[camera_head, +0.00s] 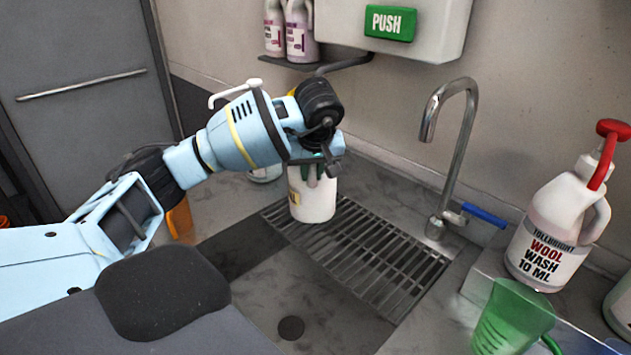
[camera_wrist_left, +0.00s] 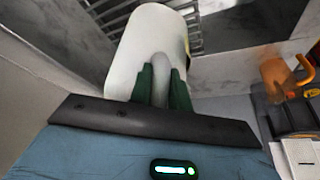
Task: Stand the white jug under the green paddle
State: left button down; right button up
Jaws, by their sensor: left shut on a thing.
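The white jug (camera_head: 312,203) is upright at the left end of the sink's metal grate (camera_head: 375,262). I cannot tell whether its base touches the grate. My left gripper (camera_head: 313,172) is shut on the jug's handle, with a green finger on each side of it. The jug's white body (camera_wrist_left: 148,38) and the left gripper (camera_wrist_left: 161,85) also show in the left wrist view. The green paddle (camera_head: 390,23), marked PUSH, is on the white dispenser (camera_head: 440,30) on the wall. It is above and to the right of the jug. My right gripper is out of view.
A curved tap (camera_head: 460,150) with a blue lever stands right of the grate. A wool wash jug (camera_head: 555,235) with a red pump and a green measuring jug (camera_head: 510,318) stand at the right. Bottles (camera_head: 300,35) sit on a wall shelf. The grate's right part is clear.

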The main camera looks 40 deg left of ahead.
pick_arm(q)
jog(key=shift+w+f, duration=0.35)
jog(key=shift+f, duration=0.55)
jog(key=shift+w+f, duration=0.35)
jog(key=shift+f, duration=0.6)
jog(key=shift+f, duration=0.15)
jog(key=c, duration=1.3)
grip_release()
jog(key=p+v, duration=0.1)
jog(key=v, duration=1.1)
jog(key=shift+r, duration=0.25)
